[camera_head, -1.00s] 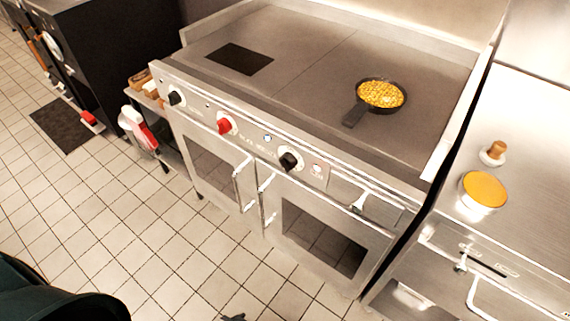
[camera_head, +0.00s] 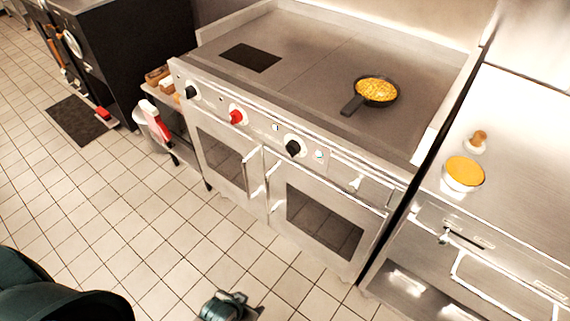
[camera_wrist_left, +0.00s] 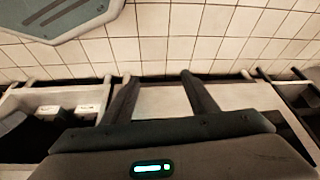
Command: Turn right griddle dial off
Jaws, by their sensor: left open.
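The griddle range (camera_head: 300,70) has a row of dials along its front panel. The right black dial (camera_head: 293,148) sits on a pale round plate, right of a red dial (camera_head: 236,117). Another black dial (camera_head: 191,92) is at the panel's left end. The right dial's exact angle is too small to tell. My left gripper (camera_head: 226,308) shows at the bottom edge of the head view, low and in front of the range, apart from the dials. In the left wrist view its two fingers (camera_wrist_left: 160,76) are spread with nothing between them. My right gripper is not in view.
A pan of yellow food (camera_head: 376,91) sits on the griddle top. Oven doors with handles (camera_head: 252,172) are below the dials. A counter with a yellow-topped container (camera_head: 463,173) stands at right. The tiled floor (camera_head: 150,220) in front is clear.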

